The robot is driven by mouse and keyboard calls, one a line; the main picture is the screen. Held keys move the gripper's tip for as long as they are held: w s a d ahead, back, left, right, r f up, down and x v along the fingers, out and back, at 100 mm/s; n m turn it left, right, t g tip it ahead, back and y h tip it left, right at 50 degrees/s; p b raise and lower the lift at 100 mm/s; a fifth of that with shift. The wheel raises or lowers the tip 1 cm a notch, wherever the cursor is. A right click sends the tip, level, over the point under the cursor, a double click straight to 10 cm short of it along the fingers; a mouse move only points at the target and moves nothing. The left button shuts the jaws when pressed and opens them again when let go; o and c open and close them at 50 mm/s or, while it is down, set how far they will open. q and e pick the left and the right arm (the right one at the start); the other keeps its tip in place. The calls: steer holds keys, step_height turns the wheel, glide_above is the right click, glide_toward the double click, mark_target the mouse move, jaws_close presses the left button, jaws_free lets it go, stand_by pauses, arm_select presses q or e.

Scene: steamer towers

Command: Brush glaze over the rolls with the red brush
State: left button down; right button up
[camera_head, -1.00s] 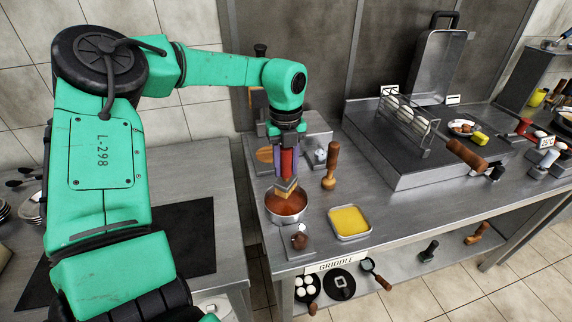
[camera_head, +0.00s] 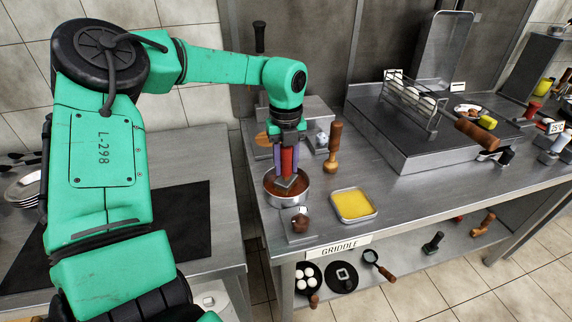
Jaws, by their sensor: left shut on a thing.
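My left gripper (camera_head: 287,166) points straight down and is shut on the red brush (camera_head: 288,158), whose handle is upright between the fingers. The brush's lower end is inside a round metal pot (camera_head: 270,196) of reddish-brown glaze (camera_head: 298,191). The bristles are hidden, apparently in the glaze. Pale rolls (camera_head: 427,104) sit in a wire basket (camera_head: 413,118) with a wooden handle, on the dark griddle (camera_head: 400,148) to the right. My right gripper is not in view.
A square tray of yellow liquid (camera_head: 353,204) stands right of the pot. A wooden tool (camera_head: 332,150) stands upright behind it. A small dark-topped item (camera_head: 300,222) sits on a plate at the front edge. Pans (camera_head: 341,278) lie on the lower shelf. The counter right of the yellow tray is clear.

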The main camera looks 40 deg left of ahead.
arm_select(q)
steer(key=shift+s+f+b, duration=0.1)
steer(key=shift+f+b, duration=0.25)
steer(key=shift+b, duration=0.1)
stand_by(1.6)
step_height(320, 180, up, 10)
steer(key=p, duration=0.6)
steer(key=shift+p, duration=0.35)
steer(key=shift+f, duration=0.1)
